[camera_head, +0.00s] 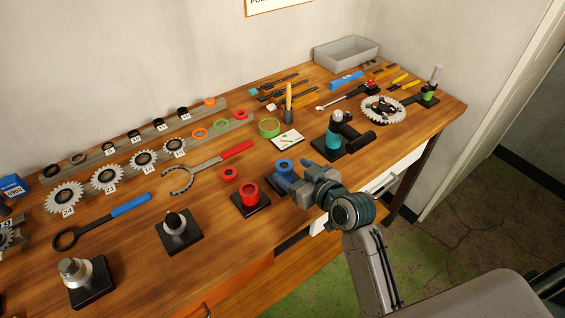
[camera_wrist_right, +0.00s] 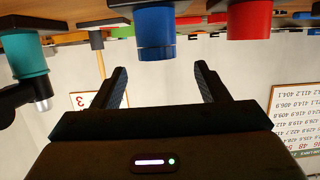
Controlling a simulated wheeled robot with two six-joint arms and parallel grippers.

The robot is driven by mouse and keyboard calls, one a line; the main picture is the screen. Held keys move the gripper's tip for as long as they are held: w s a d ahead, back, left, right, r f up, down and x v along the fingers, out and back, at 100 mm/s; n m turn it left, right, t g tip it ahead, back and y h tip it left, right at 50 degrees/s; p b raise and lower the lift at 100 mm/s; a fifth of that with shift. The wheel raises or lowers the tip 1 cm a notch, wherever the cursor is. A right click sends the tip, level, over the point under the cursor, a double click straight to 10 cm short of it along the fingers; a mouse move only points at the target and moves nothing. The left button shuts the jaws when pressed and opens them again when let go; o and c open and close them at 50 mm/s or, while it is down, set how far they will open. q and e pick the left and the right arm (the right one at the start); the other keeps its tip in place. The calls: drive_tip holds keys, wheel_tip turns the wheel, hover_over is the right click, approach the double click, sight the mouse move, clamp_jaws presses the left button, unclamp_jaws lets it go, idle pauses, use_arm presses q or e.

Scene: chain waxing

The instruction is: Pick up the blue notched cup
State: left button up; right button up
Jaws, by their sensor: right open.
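The blue notched cup (camera_head: 284,166) stands upright on a dark square base (camera_head: 271,181) near the bench's front edge. My right gripper (camera_head: 290,184) is at its near right side in the head view and hides part of its lower body. In the right wrist view, which is upside down, the blue cup (camera_wrist_right: 155,32) lies ahead, between the lines of the two open fingers (camera_wrist_right: 161,76). The notch cannot be made out. My left gripper is not in view.
A teal-and-black tool (camera_head: 335,133) stands to the right. Several gears and tools cover the bench behind.

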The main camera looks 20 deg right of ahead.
sight(283, 164)
drive_tip(key=shift+w+a+f, duration=0.1)
drive_tip(key=shift+w+a, duration=0.1)
drive_tip(key=shift+w, duration=0.25)
drive_tip(key=shift+w+a+f, duration=0.1)
drive_tip(key=shift+w, duration=0.2)
drive_tip(key=p+x, duration=0.2)
drive_tip(key=x, duration=0.2)
drive_tip(key=shift+w+f+p, duration=0.3)
drive_tip(key=shift+w, duration=0.05)
drive_tip(key=shift+w+f, duration=0.15)
drive_tip(key=shift+w, duration=0.1)
drive_tip(key=shift+f, duration=0.1)
drive_tip(key=shift+c, duration=0.2)
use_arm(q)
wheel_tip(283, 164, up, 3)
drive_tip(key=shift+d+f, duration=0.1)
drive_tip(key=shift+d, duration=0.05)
use_arm(e)
drive_tip(key=c, duration=1)
